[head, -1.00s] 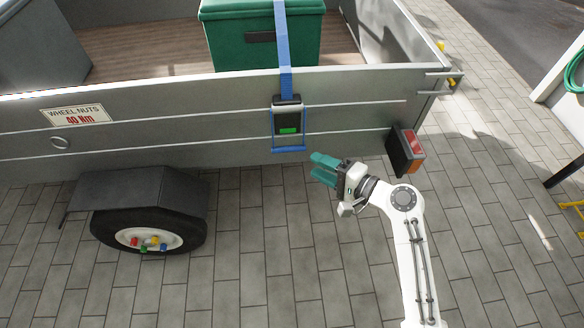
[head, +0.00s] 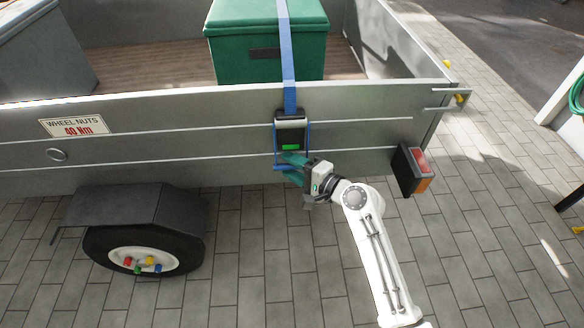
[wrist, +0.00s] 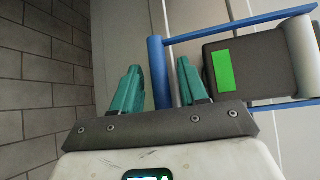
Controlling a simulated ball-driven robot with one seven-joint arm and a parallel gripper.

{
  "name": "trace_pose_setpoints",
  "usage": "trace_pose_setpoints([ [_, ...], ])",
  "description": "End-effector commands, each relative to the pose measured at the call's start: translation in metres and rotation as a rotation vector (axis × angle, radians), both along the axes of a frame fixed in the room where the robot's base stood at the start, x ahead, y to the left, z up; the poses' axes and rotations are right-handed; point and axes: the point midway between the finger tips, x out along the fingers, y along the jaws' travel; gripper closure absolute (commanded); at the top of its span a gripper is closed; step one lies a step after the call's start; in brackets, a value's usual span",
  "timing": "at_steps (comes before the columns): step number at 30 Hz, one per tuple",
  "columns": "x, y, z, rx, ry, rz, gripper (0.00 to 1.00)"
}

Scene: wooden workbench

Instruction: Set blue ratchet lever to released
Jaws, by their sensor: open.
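The blue ratchet lever (head: 279,168) is a U-shaped frame hanging down the trailer's side wall around a black ratchet body (head: 291,133) with a green label. My gripper (head: 285,166) is at the lever's lower cross bar, its teal fingers open. In the wrist view the blue cross bar (wrist: 158,85) lies between the two spread fingers, with a gap visible on the left. The right finger is close to the bar; I cannot tell whether it touches. The green label (wrist: 223,71) shows right of the fingers. Part of the lever is hidden behind my gripper in the head view.
A blue strap (head: 287,60) runs from the ratchet up over a green box (head: 232,55) in the trailer bed. A red and orange tail light (head: 420,166) is to the right, and a wheel (head: 142,250) is at lower left. The paved ground around my arm is clear.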

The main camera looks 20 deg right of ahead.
Motion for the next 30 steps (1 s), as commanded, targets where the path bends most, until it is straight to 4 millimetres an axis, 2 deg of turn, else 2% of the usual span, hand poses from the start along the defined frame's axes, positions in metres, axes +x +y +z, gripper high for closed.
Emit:
trace_pose_setpoints([
  [8, 0.0013, 0.0009, 0.0000, 0.000, 0.000, 0.000, 0.57],
  [21, 0.0010, 0.0006, -0.0003, 0.000, 0.001, 0.000, 0.99],
  [30, 0.0009, 0.0005, -0.0006, 0.000, 0.001, 0.000, 1.00],
])
